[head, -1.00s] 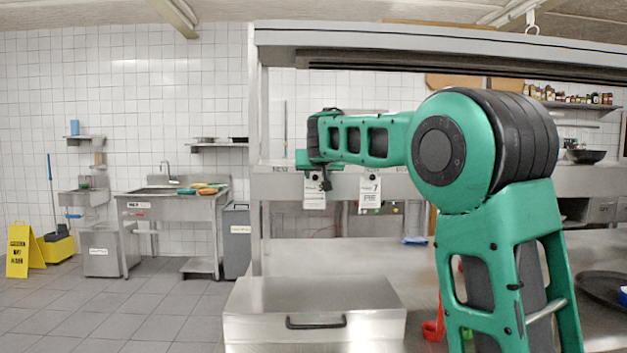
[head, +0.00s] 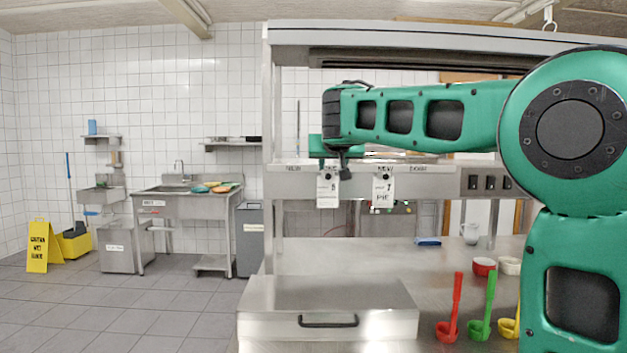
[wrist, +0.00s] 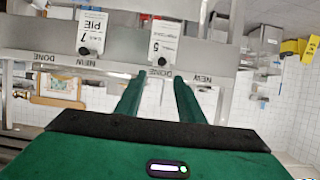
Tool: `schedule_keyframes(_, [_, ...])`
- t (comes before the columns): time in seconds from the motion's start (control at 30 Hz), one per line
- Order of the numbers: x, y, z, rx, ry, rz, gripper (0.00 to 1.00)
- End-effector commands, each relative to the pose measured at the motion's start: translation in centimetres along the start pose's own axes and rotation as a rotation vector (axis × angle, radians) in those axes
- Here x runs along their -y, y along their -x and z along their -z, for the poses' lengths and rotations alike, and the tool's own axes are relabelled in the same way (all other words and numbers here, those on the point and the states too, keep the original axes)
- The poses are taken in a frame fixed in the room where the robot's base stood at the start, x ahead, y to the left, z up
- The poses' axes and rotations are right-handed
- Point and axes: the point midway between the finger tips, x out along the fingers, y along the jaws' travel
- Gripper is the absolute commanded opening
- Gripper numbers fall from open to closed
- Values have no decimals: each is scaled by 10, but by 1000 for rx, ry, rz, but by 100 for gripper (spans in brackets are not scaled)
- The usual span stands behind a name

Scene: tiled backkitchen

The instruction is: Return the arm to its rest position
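My green arm (head: 420,115) fills the right of the head view. Its elbow is bent at a large black round joint, and the forearm reaches left, about level. My gripper (wrist: 159,80) shows in the wrist view with its two green fingers apart and nothing between them. In the head view the gripper (head: 330,150) is at the forearm's left end, in front of the order rail, and its fingers are mostly hidden. The wrist view appears upside down and shows the rail with two tickets beyond the fingers.
The steel rail (head: 430,180) carries two tickets, one reading PIE (head: 382,192). Below are a steel box (head: 327,310) and red (head: 452,315), green (head: 487,310) and yellow ladles (head: 510,328). A steel shelf (head: 420,38) runs overhead. Tiled floor (head: 120,310) is open at left.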

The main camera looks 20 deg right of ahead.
Motion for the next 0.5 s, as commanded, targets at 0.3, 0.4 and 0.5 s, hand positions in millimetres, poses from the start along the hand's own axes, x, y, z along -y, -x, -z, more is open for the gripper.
schedule_keyframes(0.3, [-29,2,-33,77,0,-22,35])
schedule_keyframes(0.4, [-64,8,-76,177,-3,-47,35])
schedule_keyframes(0.5, [-100,22,-130,297,-9,-71,35])
